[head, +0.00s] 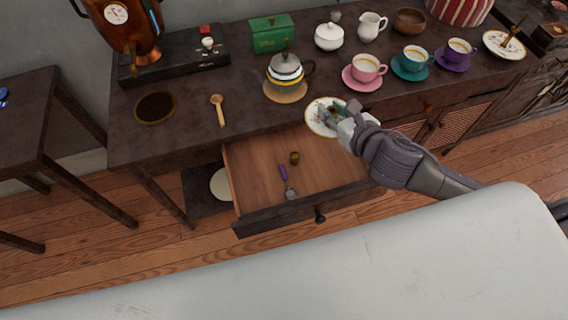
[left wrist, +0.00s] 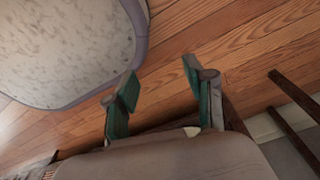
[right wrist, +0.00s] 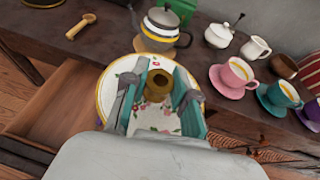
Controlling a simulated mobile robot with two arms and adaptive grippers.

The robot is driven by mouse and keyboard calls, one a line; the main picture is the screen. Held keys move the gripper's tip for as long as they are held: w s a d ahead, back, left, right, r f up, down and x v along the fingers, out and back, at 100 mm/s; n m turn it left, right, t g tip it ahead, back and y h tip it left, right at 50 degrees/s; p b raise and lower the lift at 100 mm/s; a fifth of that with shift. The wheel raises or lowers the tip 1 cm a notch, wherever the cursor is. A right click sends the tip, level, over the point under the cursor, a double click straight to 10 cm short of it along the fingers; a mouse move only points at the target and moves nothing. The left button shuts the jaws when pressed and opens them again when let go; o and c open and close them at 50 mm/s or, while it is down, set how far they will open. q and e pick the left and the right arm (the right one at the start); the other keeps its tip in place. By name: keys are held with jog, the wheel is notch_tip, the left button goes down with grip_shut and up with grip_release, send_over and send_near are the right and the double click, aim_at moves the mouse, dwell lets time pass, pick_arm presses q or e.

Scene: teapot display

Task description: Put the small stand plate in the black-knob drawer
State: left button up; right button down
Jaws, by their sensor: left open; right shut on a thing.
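The small stand plate (head: 318,125) is white with a floral pattern, a gold rim and a gold-brown stem in its middle. My right gripper (head: 334,116) is shut on its stem, which the right wrist view shows between the fingers (right wrist: 157,100). The plate is near the table's front edge, by the back right of the open drawer. The drawer (head: 245,192) is pulled out, with a black knob (head: 320,215) on its front. My left gripper (left wrist: 160,90) is open and empty over the floor, and is not in the head view.
The drawer holds a purple-handled scoop (head: 287,182) and a small brown-gold item (head: 294,158); much of its floor is bare. On the table (head: 190,135) are a striped teapot (head: 286,75), cups on saucers, a wooden spoon (head: 219,109) and another floral plate (head: 503,45).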

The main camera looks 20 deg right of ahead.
aim_at(312, 133)
jog(key=w+d+f+n+y+b, duration=0.1)
jog(key=w+d+f+b, duration=0.1)
jog(key=f+b, duration=0.2)
jog(key=w+d+f+n+y+b, duration=0.1)
jog(key=f+b, duration=0.3)
jog(key=f, duration=0.5)
jog(key=w+d+f+n+y+b, duration=0.1)
jog(key=w+d+f+b, duration=0.2)
jog(key=f+b, duration=0.2)
jog(key=shift+w+d+f+g+y, duration=0.1)
jog(key=shift+w+f+g+y, duration=0.3)
jog(key=shift+f, duration=0.25)
jog(key=x, duration=0.3)
jog(key=f+x, duration=0.1)
jog(key=x, duration=0.2)
jog(key=w+f, duration=0.1)
jog(key=w+a+f, duration=0.1)
jog(key=shift+w+a+f+b, duration=0.15)
jog(key=shift+w+f+b, duration=0.05)
jog(key=shift+w+b, duration=0.2)
jog(key=shift+w+f, duration=0.15)
pick_arm(q)
jog(key=w+d+f, duration=0.1)
jog(key=w+f, duration=0.6)
jog(key=w, duration=0.1)
jog(key=shift+t, duration=0.3)
jog(key=shift+r, duration=0.1)
